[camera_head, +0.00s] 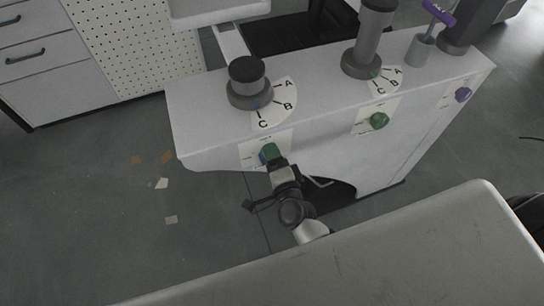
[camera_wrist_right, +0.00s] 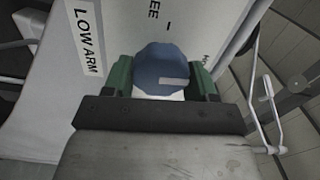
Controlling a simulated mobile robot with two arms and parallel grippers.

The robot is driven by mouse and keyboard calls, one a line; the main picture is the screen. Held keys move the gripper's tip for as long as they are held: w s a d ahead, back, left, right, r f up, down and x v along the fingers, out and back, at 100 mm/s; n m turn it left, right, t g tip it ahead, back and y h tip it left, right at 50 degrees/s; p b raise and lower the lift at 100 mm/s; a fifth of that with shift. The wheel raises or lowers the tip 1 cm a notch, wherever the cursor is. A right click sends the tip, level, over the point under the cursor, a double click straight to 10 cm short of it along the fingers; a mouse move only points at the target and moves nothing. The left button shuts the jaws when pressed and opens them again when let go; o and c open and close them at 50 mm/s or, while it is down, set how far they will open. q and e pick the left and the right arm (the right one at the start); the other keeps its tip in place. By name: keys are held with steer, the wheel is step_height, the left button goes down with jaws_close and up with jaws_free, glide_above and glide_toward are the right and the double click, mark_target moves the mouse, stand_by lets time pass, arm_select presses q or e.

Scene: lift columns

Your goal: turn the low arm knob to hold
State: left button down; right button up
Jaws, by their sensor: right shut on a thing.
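The low arm knob is blue and round, and it sits on a white label plate on the front of the light grey column housing. In the right wrist view the knob (camera_wrist_right: 161,68) is between my green fingertips, with a white mark toward its right side. The plate reads "LOW ARM" (camera_wrist_right: 88,40), with a partly hidden word ending in "EE" above the knob. Another word at the right is cut off by the finger. My right gripper (camera_head: 269,153) is shut on the knob, which is mostly hidden in the head view. My left gripper is not in view.
A green knob (camera_head: 379,121) and a purple knob (camera_head: 463,95) sit farther right on the housing (camera_head: 330,105). A black dial (camera_head: 248,82) with A, B, C marks stands on top. A grey surface (camera_head: 400,250) fills the lower right. Scraps lie on the floor at left.

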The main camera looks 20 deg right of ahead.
steer(key=shift+m, duration=0.5)
steer(key=o, duration=0.9)
steer(key=s, duration=0.5)
steer(key=s+b, duration=0.1)
steer(key=s, duration=0.4)
steer(key=shift+s+d, duration=0.2)
steer(key=shift+s, duration=0.2)
steer(key=shift+f, duration=0.1)
